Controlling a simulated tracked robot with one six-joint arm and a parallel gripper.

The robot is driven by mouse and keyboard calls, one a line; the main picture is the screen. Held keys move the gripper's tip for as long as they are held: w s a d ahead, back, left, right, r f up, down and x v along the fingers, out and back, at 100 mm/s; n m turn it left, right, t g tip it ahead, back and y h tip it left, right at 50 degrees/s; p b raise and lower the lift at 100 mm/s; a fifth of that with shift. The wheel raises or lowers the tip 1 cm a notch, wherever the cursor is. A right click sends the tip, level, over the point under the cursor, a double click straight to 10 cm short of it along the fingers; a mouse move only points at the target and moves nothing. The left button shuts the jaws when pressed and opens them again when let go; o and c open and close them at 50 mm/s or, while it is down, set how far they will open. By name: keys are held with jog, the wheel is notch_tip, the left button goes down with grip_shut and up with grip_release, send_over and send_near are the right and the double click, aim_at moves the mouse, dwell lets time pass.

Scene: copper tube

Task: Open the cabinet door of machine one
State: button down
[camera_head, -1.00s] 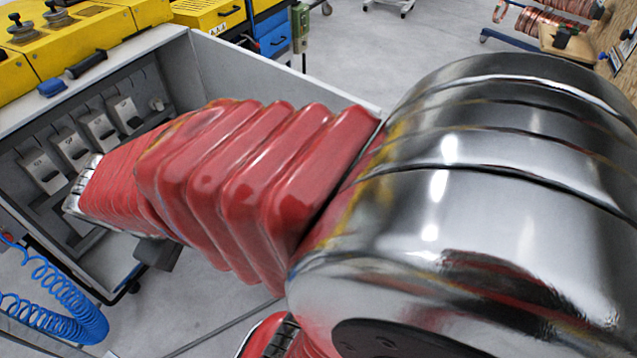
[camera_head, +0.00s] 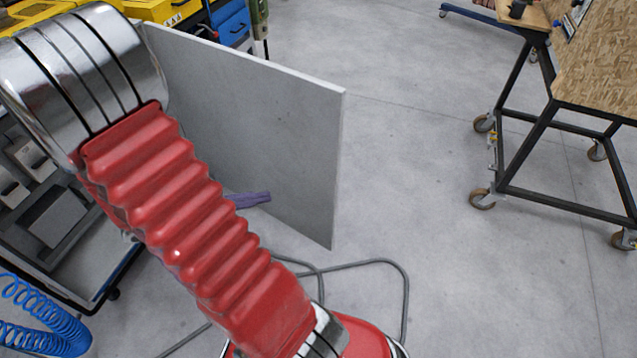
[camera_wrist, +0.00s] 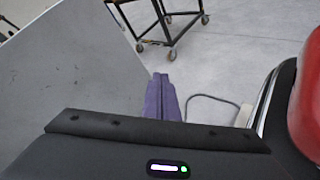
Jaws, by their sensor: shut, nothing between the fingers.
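The grey cabinet door (camera_head: 265,115) stands swung wide open, out from the cabinet (camera_head: 60,235) at the left of the head view. Its flat inner face shows. It also fills the left of the wrist view (camera_wrist: 60,75). My gripper's purple fingers (camera_head: 250,199) show past my red arm, in front of the door's inner face near its lower part. In the wrist view the fingers (camera_wrist: 161,98) are together and empty, beside the door's edge. I cannot tell whether they touch it. My arm hides part of the cabinet and the hinge side.
A wheeled wooden-topped trolley (camera_head: 548,130) stands at the right. A grey cable (camera_head: 400,275) lies on the floor. Blue coiled hose (camera_head: 45,315) hangs at lower left. Yellow and blue drawers (camera_head: 165,8) are behind. The floor between door and trolley is clear.

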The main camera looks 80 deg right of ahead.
aim_at(328, 178)
jog(key=s+d+f+n+t+h, duration=0.1)
jog(key=d+f+n, duration=0.4)
jog(key=f, duration=0.5)
jog(key=s+d+f+n+t+h, duration=0.2)
jog(key=d+f+n+h, duration=0.3)
jog(key=f, duration=0.5)
jog(key=shift+s+d+n+t+h, duration=0.15)
jog(key=shift+s+n+t+h, duration=0.15)
jog(key=shift+s+n+h, duration=0.5)
jog(key=shift+s+d, duration=0.15)
jog(key=shift+s, duration=0.05)
jog(key=shift+f+x, duration=0.2)
jog(key=shift+x, duration=6.65)
jog(key=shift+s, duration=0.1)
